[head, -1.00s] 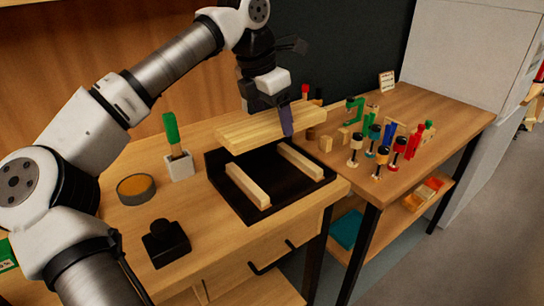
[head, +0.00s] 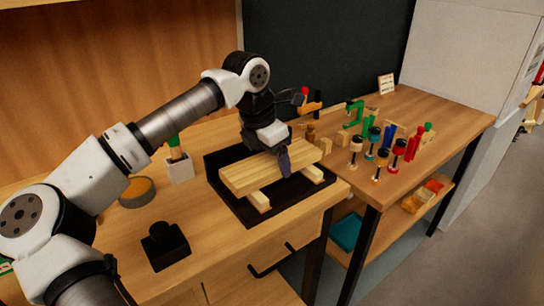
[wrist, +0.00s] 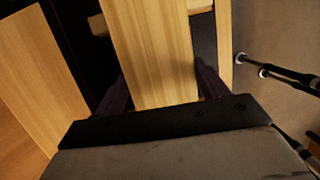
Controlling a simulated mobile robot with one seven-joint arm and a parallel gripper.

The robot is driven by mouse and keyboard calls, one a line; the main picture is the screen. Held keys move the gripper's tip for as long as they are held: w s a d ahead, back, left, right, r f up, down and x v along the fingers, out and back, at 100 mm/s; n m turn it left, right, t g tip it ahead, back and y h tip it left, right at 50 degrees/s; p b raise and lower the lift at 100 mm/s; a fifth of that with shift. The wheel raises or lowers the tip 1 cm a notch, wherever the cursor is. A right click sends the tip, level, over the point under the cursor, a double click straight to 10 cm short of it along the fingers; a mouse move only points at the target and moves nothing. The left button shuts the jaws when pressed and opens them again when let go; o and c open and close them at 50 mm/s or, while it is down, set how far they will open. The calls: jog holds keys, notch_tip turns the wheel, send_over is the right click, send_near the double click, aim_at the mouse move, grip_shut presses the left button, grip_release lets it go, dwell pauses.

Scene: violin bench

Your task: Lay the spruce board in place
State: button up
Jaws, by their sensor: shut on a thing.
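The spruce board (head: 252,177) is a pale wooden plank. It lies level across the two light wooden strips (head: 258,201) of the black tray (head: 236,209), at or very close to their tops; I cannot tell whether it touches them. My gripper (head: 284,162) is above the tray and shut across the board's width, near its middle to right part. In the wrist view the board (wrist: 155,50) runs between the two dark fingers (wrist: 160,92). The board hides parts of both strips and the tray's floor.
A black block with a knob (head: 164,243) stands at the front left. A round tin (head: 137,191) and a green-handled brush in a pale holder (head: 179,166) are left of the tray. Several clamps (head: 380,150) stand on the right bench. A drawer is below the tray.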

aim_at(260, 165)
jog(key=shift+f, duration=0.25)
jog(key=o, duration=1.1)
jog(key=shift+r, duration=0.1)
jog(key=v, duration=1.2)
jog(key=shift+r, duration=0.2)
